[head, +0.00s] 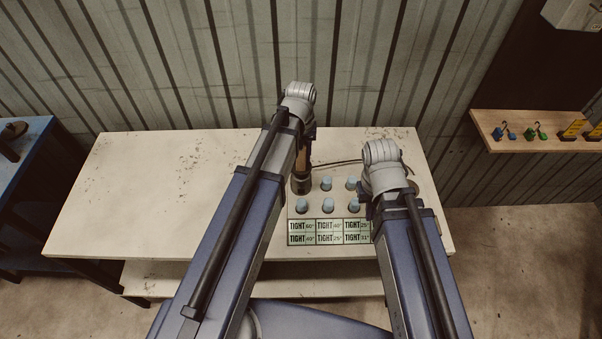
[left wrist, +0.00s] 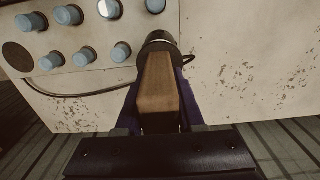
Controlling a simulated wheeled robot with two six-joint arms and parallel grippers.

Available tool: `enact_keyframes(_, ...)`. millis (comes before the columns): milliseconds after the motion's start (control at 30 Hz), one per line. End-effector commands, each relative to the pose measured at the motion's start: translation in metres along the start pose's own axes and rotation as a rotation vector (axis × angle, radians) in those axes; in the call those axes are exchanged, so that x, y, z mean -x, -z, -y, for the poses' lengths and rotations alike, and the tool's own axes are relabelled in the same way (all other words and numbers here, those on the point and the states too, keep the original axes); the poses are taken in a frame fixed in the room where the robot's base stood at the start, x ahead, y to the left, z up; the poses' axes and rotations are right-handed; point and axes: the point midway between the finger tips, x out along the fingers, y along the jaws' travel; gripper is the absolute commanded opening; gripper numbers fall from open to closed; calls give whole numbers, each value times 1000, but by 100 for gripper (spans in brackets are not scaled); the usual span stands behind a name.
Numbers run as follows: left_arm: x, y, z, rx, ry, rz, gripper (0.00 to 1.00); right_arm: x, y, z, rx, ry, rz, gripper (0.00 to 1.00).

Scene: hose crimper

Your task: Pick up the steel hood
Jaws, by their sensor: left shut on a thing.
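My left gripper (head: 303,160) is shut on a tool with a tan wooden handle (left wrist: 158,88) and a dark round head (left wrist: 160,42). In the head view the dark head (head: 301,185) points down at the far left end of the back row of pale blue caps. I cannot tell whether it covers a fitting there. In the left wrist view one cap (left wrist: 108,9) looks bright and silvery; I cannot tell whether it is the steel hood. No other piece is clearly a steel hood.
The panel's several blue caps (head: 326,205) stand in two rows behind green TIGHT labels (head: 330,232). A thin cable (left wrist: 75,95) runs from near a dark disc (left wrist: 17,55) toward the tool. The worn white table (head: 150,190) is clear on the left. A shelf (head: 520,146) hangs at right.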

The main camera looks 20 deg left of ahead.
Motion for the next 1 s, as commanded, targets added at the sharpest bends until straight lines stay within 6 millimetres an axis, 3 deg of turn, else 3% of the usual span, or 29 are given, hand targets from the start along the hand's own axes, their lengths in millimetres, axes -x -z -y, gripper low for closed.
enact_keyframes(267, 2, 0, 0, 0, -1, 0, 0, 2, 0, 0, 0, 0, 0, 0)
enact_keyframes(467, 15, 0, 0, 0, 0, 0, 0, 15, -1, -1, 0, 0, 0, 0)
enact_keyframes(1000, 91, 0, 0, 0, 0, 0, 0, 90, -5, -8, -8, 2, 0, 0)
